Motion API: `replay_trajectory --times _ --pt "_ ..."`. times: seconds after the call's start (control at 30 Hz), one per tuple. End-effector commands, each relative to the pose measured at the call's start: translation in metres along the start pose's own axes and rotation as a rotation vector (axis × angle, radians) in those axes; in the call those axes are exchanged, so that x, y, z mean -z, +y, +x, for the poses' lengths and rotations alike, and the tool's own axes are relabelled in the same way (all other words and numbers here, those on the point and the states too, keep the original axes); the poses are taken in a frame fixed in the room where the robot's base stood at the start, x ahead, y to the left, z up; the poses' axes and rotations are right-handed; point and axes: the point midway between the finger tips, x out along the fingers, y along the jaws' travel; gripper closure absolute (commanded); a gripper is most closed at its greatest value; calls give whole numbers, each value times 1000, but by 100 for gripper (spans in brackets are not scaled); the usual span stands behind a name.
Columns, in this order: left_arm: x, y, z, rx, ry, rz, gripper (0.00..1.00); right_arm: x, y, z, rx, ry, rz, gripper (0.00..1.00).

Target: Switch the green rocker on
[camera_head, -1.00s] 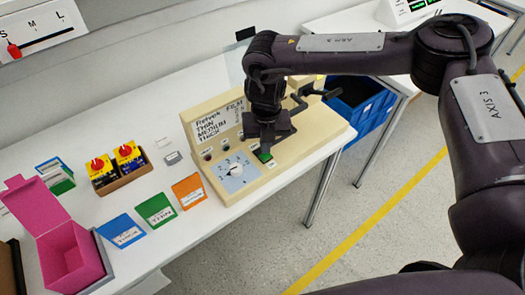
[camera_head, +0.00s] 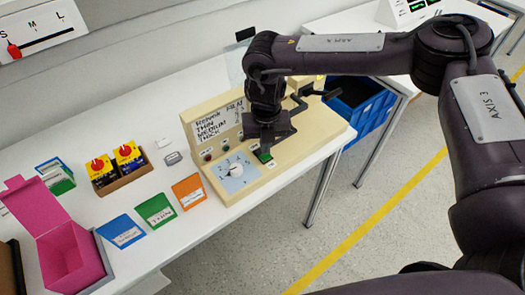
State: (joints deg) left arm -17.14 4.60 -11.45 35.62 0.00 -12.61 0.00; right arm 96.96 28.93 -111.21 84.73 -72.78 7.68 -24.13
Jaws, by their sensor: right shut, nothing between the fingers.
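The green rocker (camera_head: 265,157) is on the front panel of the beige machine (camera_head: 290,165), right of the white rotary dial (camera_head: 235,170). My right gripper (camera_head: 265,147) points down just above the rocker, its fingers shut with nothing between them. The gripper hides part of the rocker, and I cannot tell whether they touch or which way the rocker is tipped. My left gripper is not in view.
A label board stands at the machine's back, with a crank handle (camera_head: 320,93) to its right. Blue, green and orange cards (camera_head: 189,191) lie left of the machine. A pink box (camera_head: 65,245) is at the lower left. A blue crate (camera_head: 360,100) sits beyond the table.

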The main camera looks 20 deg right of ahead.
Motion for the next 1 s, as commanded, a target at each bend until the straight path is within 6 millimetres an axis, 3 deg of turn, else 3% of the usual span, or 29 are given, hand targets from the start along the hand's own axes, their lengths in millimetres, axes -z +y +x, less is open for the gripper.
replay_trajectory --times 1.0 --pt "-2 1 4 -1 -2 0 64 0 0 6 0 0 0 100"
